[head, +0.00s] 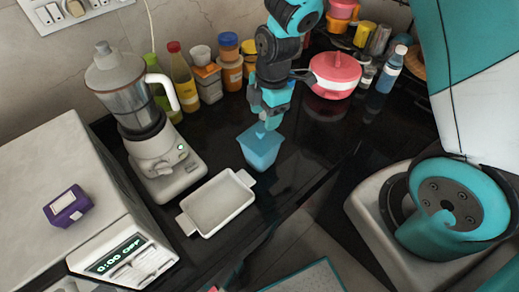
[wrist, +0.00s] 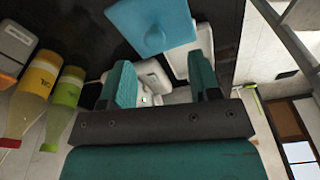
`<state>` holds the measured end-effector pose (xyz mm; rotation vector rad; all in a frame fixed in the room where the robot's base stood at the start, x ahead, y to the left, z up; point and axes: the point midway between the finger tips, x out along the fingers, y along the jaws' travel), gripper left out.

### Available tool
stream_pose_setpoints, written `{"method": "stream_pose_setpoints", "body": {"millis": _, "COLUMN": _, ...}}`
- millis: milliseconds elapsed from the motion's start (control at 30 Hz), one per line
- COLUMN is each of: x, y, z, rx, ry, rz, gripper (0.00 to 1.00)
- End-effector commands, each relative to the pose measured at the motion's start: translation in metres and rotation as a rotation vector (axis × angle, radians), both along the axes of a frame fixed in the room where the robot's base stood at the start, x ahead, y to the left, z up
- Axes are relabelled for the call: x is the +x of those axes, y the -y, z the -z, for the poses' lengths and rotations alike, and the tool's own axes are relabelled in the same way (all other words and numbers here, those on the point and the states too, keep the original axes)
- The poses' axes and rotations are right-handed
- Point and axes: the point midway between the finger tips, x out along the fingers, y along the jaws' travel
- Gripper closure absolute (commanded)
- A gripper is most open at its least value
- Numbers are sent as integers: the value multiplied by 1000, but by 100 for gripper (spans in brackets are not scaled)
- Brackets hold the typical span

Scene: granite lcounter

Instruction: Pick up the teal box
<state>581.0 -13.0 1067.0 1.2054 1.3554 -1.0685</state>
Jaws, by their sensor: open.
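The teal box (head: 261,150) stands on the black counter, just right of the white tray, in the head view. In the wrist view its light blue body (wrist: 150,22) shows at the top, beyond my fingertips and not between them. My gripper (head: 268,118) is above the box in the head view, with its fingers close to the box's top; I cannot tell whether they touch it. In the wrist view my gripper (wrist: 161,66) has its two teal fingers wide apart with nothing held between them.
A white tray (head: 190,226) and a blender (head: 165,160) stand left of the box. A red pot (head: 335,75) is behind to the right. A microwave (head: 60,150) carries a purple box (head: 68,206).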

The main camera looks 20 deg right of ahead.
Motion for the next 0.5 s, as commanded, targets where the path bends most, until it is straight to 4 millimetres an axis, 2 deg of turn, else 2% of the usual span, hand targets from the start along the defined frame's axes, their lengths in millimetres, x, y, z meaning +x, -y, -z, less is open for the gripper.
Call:
{"method": "stream_pose_setpoints", "body": {"millis": 167, "x": 2, "y": -3, "z": 11, "rx": 0, "ry": -3, "rz": -1, "gripper": 43}}
{"method": "stream_pose_setpoints", "body": {"millis": 500, "x": 5, "y": -9, "z": 49, "rx": 0, "ry": -1, "rz": -1, "gripper": 43}}
